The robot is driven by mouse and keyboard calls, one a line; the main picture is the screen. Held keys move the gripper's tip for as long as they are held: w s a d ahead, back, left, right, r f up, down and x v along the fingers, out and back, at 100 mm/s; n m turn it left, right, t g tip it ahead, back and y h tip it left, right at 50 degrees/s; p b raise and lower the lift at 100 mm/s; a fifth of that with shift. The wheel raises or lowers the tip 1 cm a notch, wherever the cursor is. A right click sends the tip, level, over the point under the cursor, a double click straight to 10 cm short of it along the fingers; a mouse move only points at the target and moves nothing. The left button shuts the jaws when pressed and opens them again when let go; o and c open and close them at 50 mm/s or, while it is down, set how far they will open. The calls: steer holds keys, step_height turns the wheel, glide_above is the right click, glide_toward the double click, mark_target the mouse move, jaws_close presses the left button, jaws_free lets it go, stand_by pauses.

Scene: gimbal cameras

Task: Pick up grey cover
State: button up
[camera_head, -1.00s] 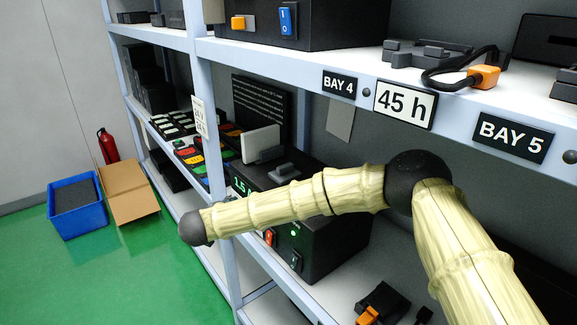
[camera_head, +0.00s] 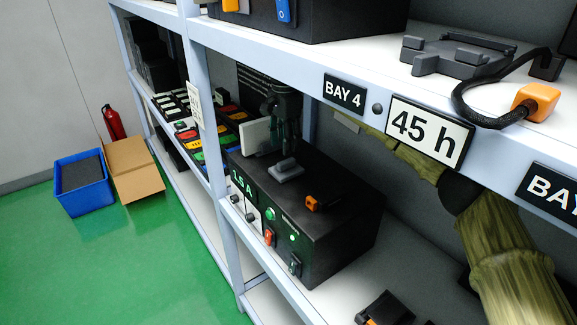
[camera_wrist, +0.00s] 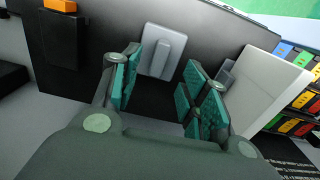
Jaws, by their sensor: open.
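The grey cover (camera_head: 286,171), a small plate with a raised grip, lies on top of the black power box (camera_head: 335,222) in the head view. In the wrist view the grey cover (camera_wrist: 158,42) shows just beyond the fingertips, between the two fingers. My gripper (camera_head: 285,135) is above and behind the cover in the head view, dark and partly lost against the background. In the wrist view my gripper (camera_wrist: 165,80) is open, its teal pads apart with nothing between them. The cover appears apart from the pads.
A white upright panel (camera_head: 257,137) stands close beside the cover; the wrist view shows this panel (camera_wrist: 272,88) near the right finger. An orange connector (camera_head: 320,202) lies on the box. The upper shelf edge (camera_head: 350,95) runs above my arm, and a shelf post (camera_head: 208,130) stands left.

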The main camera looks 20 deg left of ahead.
mark_target(287, 160)
steer(key=shift+w+d+f+p, duration=0.15)
steer(key=shift+f+p, duration=0.2)
steer(key=shift+f, duration=0.25)
steer(key=shift+s+d+f+p, duration=0.1)
steer(key=shift+f+p, duration=0.25)
steer(key=shift+f, duration=0.2)
steer(key=shift+w+a+f+p, duration=0.1)
steer(key=shift+w+f+p, duration=0.05)
steer(key=shift+f+p, duration=1.55)
steer(key=shift+f, duration=0.8)
steer(key=shift+w, duration=0.1)
steer(key=shift+c, duration=0.2)
jaws_close()
